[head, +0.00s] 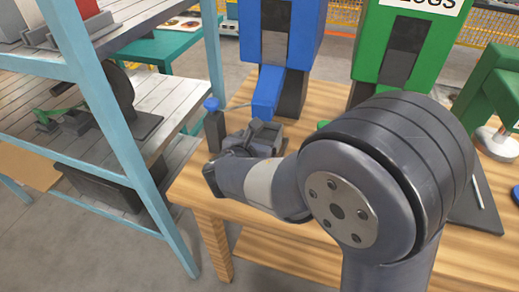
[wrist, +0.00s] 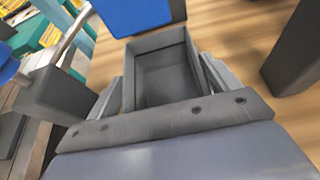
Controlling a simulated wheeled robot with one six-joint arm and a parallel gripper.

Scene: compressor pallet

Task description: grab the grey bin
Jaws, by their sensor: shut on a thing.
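The grey bin (wrist: 165,72) is an open-topped box, empty as far as I see, in the middle of the wrist view. My gripper (wrist: 162,88) is shut on it, with one finger along its left side and one along its right. In the head view my gripper (head: 258,142) is over the left part of the wooden table (head: 290,235), in front of the blue machine. The bin (head: 266,133) shows there only in part, behind my wrist. I cannot tell whether it touches the table.
A blue machine (head: 268,90) stands right behind the bin. A dark post with a blue cap (head: 212,104) is close on its left. A green machine (head: 410,45) is to the right. A light-blue shelf rack (head: 105,115) stands left of the table, with a gap of floor between.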

